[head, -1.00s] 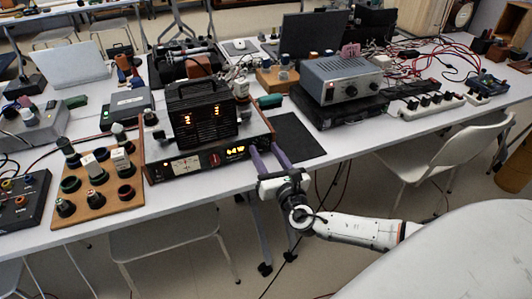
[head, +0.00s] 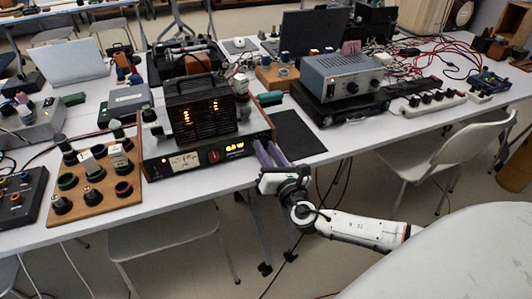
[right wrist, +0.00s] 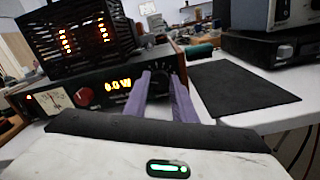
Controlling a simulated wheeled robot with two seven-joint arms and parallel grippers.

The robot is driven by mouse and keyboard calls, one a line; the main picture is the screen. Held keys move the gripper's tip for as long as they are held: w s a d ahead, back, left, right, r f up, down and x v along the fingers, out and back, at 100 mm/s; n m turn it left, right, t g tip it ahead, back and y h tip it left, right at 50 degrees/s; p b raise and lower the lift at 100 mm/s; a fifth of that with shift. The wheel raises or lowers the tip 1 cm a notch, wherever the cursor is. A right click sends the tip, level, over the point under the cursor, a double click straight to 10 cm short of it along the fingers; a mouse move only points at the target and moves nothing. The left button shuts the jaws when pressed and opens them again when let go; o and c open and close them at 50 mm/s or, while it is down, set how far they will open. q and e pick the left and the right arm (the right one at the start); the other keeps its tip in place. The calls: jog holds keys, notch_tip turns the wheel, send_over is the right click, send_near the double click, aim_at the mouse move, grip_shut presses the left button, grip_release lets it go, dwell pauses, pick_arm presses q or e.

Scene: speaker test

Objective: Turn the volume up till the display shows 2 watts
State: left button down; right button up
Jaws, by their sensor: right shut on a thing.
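The amplifier (head: 160,172) is a wood-sided unit with a black front panel, standing near the table's front edge. Its orange display (right wrist: 118,85) seems to read 0.0 W in the right wrist view. The dark volume knob (right wrist: 160,65) is at the panel's right end, partly hidden by my fingers. My right gripper (head: 264,145) reaches the panel from the front, its purple fingers shut on the knob; the fingers also show in the right wrist view (right wrist: 160,76). My left gripper is not in view.
A glowing black caged unit (head: 200,108) sits on the amplifier. A red knob (right wrist: 82,96) and a needle meter (right wrist: 52,101) are left of the display. A black mat (head: 300,138) lies to the right. A wooden board of knobs (head: 95,190) stands to the left.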

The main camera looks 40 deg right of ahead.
jog(key=m+b, duration=0.2)
jog(key=shift+f+m, duration=0.25)
jog(key=shift+m, duration=0.15)
jog(key=shift+m+b, duration=0.6)
jog(key=shift+m, duration=0.2)
jog(key=shift+d+m+b, duration=0.1)
jog(key=shift+m+b, duration=0.35)
jog(key=shift+m, duration=0.35)
jog(key=shift+r+m+b, duration=0.15)
jog(key=shift+m+b, duration=0.4)
jog(key=shift+m, duration=0.35)
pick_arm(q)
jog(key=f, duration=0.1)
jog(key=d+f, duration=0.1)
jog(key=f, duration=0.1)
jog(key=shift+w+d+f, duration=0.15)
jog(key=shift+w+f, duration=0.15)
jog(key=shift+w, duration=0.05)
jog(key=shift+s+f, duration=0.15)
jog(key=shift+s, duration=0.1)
pick_arm(e)
jog(key=shift+m, duration=0.3)
jog(key=o, duration=1)
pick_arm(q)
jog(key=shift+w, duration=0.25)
pick_arm(e)
jog(key=shift+o, duration=0.2)
